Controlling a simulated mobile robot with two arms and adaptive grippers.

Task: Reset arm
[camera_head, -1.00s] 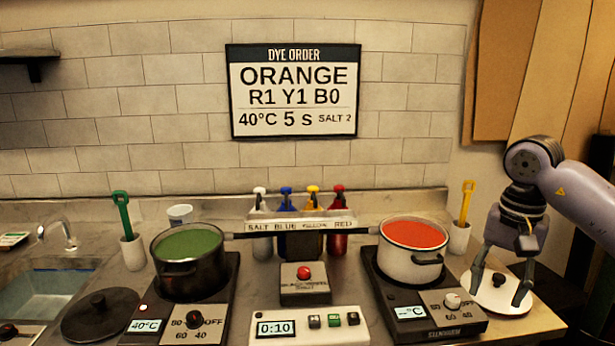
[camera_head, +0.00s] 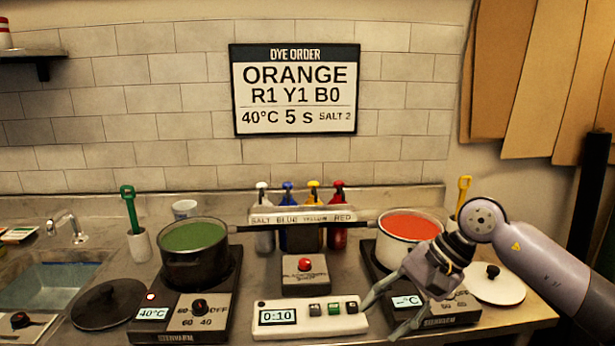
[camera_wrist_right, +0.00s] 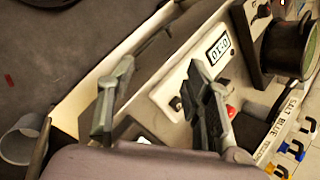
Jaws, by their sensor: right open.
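My right gripper (camera_head: 380,313) is open and empty in the head view, low in front of the right hot plate (camera_head: 452,312) and the right end of the timer box (camera_head: 345,312). In the right wrist view its two fingers (camera_wrist_right: 160,105) are spread apart, with the timer box (camera_wrist_right: 200,75) beyond them. The arm partly hides the white pot of red liquid (camera_head: 408,226) and the right hot plate's controls. My left gripper does not show in either view.
A dark pot of green liquid (camera_head: 194,250) stands on the left hot plate (camera_head: 180,322). A red-button box (camera_head: 305,277) and several bottles (camera_head: 337,215) stand mid-counter. A white lid (camera_head: 505,289) lies at the right, a dark lid (camera_head: 105,303) at the left.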

